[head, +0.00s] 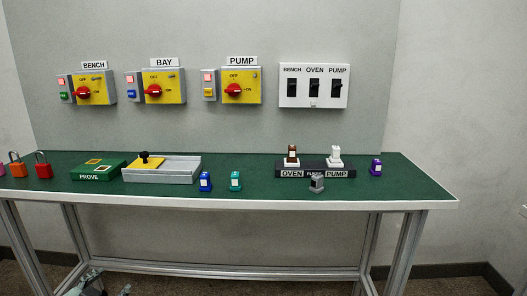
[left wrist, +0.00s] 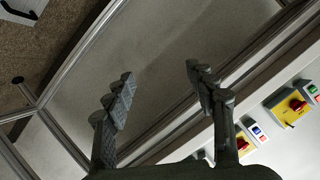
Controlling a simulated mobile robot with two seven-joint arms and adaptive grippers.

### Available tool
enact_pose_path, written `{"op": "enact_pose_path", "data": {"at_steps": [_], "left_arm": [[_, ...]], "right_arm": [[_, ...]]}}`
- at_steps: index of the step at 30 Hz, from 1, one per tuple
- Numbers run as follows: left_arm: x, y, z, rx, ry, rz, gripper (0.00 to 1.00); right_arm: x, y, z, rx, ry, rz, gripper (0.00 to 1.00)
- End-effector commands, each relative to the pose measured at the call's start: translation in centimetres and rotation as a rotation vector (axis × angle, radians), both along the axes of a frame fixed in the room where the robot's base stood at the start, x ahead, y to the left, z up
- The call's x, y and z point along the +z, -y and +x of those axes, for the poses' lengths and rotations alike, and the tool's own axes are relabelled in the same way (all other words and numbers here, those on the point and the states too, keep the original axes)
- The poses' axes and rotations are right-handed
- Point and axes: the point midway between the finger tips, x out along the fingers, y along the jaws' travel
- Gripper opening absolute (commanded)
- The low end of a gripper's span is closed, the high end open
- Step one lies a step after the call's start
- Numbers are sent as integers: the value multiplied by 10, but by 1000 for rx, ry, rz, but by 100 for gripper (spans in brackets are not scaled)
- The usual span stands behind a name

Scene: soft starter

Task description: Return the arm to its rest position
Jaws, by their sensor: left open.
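My left gripper (head: 98,284) shows only in part at the bottom left of the head view, low in front of the bench legs and below the tabletop. In the left wrist view my left gripper (left wrist: 160,75) has its two fingers spread wide apart with nothing between them. That view is tilted and shows bench frame rails, a grey wall and two yellow switch boxes (left wrist: 293,106) at the right. My right gripper is not in view.
The green bench (head: 270,200) holds red and orange padlocks (head: 43,170), a green PROVE box (head: 97,170), a grey tray (head: 180,173), small coloured blocks and a black OVEN/PUMP stand (head: 315,172). Switch boxes and a white three-switch panel (head: 313,100) are on the wall.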

Motion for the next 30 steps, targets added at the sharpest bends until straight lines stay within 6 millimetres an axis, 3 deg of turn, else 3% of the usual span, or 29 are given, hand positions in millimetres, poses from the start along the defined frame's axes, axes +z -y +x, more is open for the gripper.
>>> {"op": "enact_pose_path", "data": {"at_steps": [1,6,12,15,18,21,24,30], "left_arm": [[-41,0,-15,35,-76,-29,56],[-157,6,-77,135,-315,-95,56],[-271,36,-174,223,-592,-163,56],[-312,56,-222,254,-714,-191,56],[-340,73,-261,276,-806,-210,56],[-355,85,-286,288,-864,-223,56],[-362,90,-298,293,-893,-228,56],[-363,91,-299,294,-896,-229,56]], "right_arm": [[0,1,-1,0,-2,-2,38],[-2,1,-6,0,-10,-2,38],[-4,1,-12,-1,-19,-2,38],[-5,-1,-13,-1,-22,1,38],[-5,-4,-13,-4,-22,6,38],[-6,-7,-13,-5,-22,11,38],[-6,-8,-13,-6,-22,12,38],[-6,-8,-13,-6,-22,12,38]]}}
